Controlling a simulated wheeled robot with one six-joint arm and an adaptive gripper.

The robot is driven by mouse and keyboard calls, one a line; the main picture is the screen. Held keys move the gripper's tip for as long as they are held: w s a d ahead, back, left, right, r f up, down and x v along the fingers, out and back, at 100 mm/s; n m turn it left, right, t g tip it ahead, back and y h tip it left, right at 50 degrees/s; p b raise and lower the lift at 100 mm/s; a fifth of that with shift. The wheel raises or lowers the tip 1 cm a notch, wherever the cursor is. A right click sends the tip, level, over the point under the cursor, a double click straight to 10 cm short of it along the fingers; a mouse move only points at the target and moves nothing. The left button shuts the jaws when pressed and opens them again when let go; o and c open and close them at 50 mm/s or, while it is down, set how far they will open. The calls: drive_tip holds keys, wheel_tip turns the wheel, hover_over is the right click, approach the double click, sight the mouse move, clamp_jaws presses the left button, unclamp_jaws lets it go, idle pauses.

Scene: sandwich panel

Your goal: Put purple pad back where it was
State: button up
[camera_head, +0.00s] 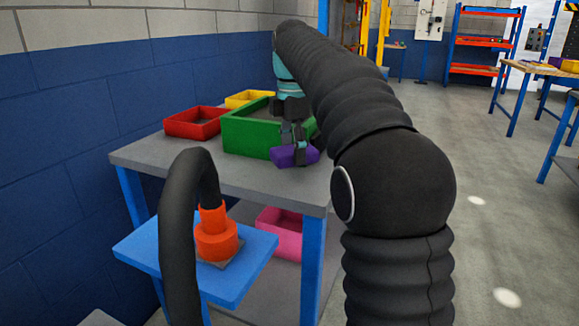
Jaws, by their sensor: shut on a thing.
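The purple pad (288,156) is a small purple block near the right end of the grey-topped table. My gripper (297,143) points down over it and is shut on it. The pad is in front of the green bin (238,134), by its near right corner, and overlaps the bin's wall in this view. I cannot tell whether the pad touches the tabletop or is held a little above it. My dark ribbed arm comes from the right and hides part of the space behind the gripper.
The grey tabletop (190,170) also bears a red bin (197,136) and a yellow bin (248,94). A pink bin (282,215) is under it. An orange fitting (215,240) stands on a blue shelf (138,250) in front. A blue-and-grey wall is at left; open floor lies right.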

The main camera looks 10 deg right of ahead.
sight(289, 179)
drive_tip(key=shift+w+a+f, duration=0.4)
drive_tip(key=shift+f+b, duration=0.5)
drive_tip(key=shift+f, duration=1.45)
drive_tip(key=o, duration=1)
drive_tip(key=shift+f, duration=0.1)
wheel_tip(289, 179, up, 11)
drive_tip(key=shift+r+p, duration=0.2)
drive_tip(key=shift+p, duration=0.35)
drive_tip(key=shift+r, duration=0.4)
drive_tip(key=shift+s, duration=0.15)
